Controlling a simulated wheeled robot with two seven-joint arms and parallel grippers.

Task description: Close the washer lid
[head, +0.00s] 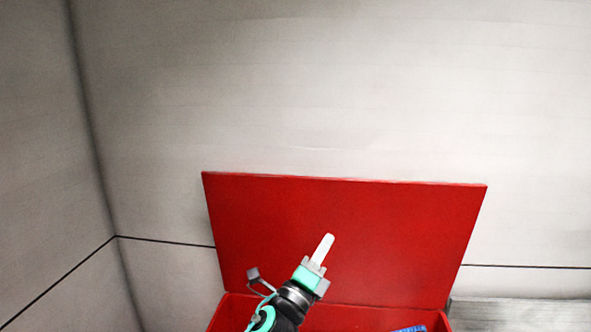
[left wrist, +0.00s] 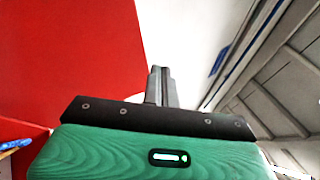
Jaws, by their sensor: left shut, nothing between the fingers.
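The washer is a red box (head: 232,309) at the bottom of the head view. Its red lid (head: 345,215) stands open and upright at the back, near the wall. My left gripper (head: 327,242) is in front of the lid's inner face, above the box opening. Its fingers are shut together with nothing between them. In the left wrist view the lid (left wrist: 75,50) fills the left side, and my shut fingers (left wrist: 160,72) point past its right edge. Whether they touch the lid I cannot tell. My right gripper is in neither view.
A blue object (head: 411,328) lies inside the box at the right; it also shows in the left wrist view (left wrist: 14,144). Pale walls stand behind and to the left. A grey flat surface (head: 520,313) lies right of the box. The space above the lid is clear.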

